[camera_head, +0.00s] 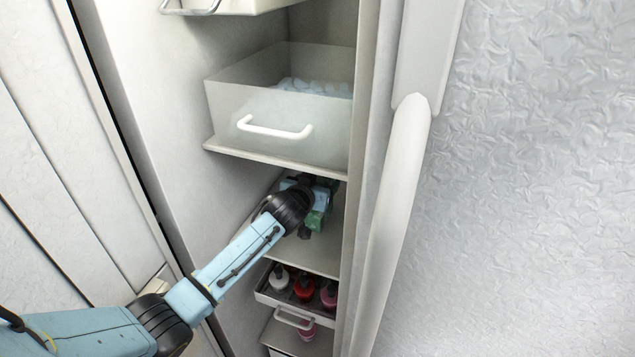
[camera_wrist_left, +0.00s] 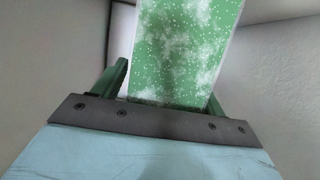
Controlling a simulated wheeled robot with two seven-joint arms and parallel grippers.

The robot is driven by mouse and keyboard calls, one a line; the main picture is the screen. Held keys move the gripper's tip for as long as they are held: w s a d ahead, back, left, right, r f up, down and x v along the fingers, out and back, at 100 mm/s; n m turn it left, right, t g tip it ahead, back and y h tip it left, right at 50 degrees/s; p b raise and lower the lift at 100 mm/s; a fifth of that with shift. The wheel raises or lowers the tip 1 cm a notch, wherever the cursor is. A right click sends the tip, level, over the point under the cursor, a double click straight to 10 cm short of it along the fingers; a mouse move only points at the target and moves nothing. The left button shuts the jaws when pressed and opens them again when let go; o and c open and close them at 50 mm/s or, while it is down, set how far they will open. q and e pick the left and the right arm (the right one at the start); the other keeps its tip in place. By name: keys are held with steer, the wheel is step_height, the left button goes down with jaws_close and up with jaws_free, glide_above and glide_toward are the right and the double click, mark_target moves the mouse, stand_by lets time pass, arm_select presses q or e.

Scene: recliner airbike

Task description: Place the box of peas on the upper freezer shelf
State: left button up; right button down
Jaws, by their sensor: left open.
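The box of peas is a green box with white frost-like speckles; it fills the middle of the left wrist view (camera_wrist_left: 178,50) and stands between the fingers. In the head view a small green patch (camera_head: 316,220) by the gripper looks like the same box, mostly hidden by my arm. My left gripper (camera_wrist_left: 165,92) is open around the box, with one finger on each side of it. In the head view my left gripper (camera_head: 312,205) reaches inside the freezer, over the shelf (camera_head: 318,258) below the ice drawer. My right gripper is not in view.
A drawer (camera_head: 275,105) with pale ice and a white handle sits just above my gripper. Below is a small drawer (camera_head: 292,318) with white, red and pink bottles. The freezer's side wall (camera_head: 180,130) is close on the left, and a door with a long handle (camera_head: 398,220) is on the right.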

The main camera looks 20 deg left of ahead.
arm_select(q)
steer(key=shift+r, duration=0.1)
steer(key=shift+r, duration=0.2)
steer(key=p+v, duration=0.5)
steer(key=v, duration=0.7)
steer(key=shift+f, duration=0.1)
